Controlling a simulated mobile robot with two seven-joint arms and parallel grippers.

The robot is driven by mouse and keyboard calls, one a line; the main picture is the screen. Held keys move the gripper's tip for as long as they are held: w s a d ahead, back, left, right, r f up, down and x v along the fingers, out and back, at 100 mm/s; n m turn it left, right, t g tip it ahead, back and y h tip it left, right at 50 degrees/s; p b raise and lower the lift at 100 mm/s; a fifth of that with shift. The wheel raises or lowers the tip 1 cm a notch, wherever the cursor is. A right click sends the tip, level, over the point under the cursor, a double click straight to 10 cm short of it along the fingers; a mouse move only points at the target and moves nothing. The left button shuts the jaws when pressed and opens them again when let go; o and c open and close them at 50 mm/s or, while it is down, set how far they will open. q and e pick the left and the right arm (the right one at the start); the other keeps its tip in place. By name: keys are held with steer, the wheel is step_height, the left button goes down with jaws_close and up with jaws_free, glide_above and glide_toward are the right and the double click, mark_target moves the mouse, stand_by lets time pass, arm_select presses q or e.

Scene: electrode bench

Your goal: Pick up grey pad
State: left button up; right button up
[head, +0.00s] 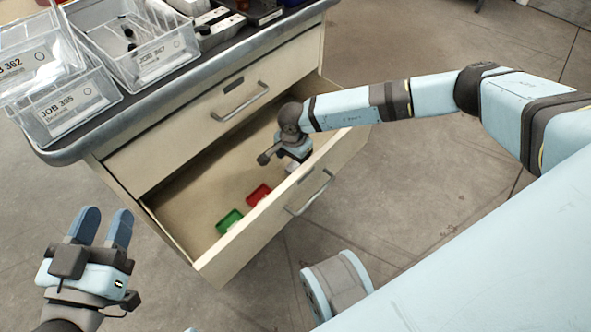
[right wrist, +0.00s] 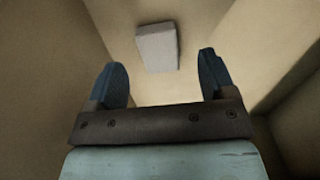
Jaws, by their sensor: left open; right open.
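The grey pad (right wrist: 157,47) lies on the drawer floor in the right wrist view, ahead of and between the fingertips of my right gripper (right wrist: 165,75). The fingers are apart with nothing between them, and the pad is not touched as far as I can see. In the head view my right gripper reaches down into the open drawer, its fingers hidden behind its own wrist. A small pale patch (head: 292,168) shows beside it there; I cannot tell whether it is the pad. My left gripper (head: 102,212) is open and empty, outside the drawer at lower left.
Clear labelled bins (head: 140,50) stand on the bench top above.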

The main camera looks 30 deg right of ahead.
mark_target(294, 168)
step_height(294, 168, down, 4)
steer(key=shift+s+r+b, duration=0.1)
steer(key=shift+r+b, duration=0.05)
steer(key=shift+b, duration=0.6)
arm_select(q)
steer(key=shift+w+a+r+m+t+h, duration=0.35)
steer(key=shift+w+m, duration=0.2)
steer(key=shift+m, duration=0.45)
arm_select(e)
steer(key=shift+r, duration=0.1)
steer(key=c, duration=1)
arm_select(q)
steer(key=shift+r, duration=0.1)
arm_select(e)
steer(key=shift+r, duration=0.1)
steer(key=shift+r+p, duration=0.5)
steer(key=shift+r, duration=0.1)
arm_select(q)
steer(key=shift+s+d+r+n+g+y+p, duration=0.25)
steer(key=shift+s+n+p, duration=0.25)
steer(key=shift+n+p, duration=0.55)
steer(key=shift+s+d+r+n+g+y+p, duration=0.15)
steer(key=shift+s+d+r+n+p, duration=0.3)
steer(key=shift+p, duration=0.95)
steer(key=shift+s+d+r+n+g+y+p, duration=0.2)
steer(key=shift+s+n+p, duration=0.3)
steer(key=shift+n+p, duration=0.6)
arm_select(e)
step_height(294, 168, up, 19)
steer(key=shift+f, duration=0.15)
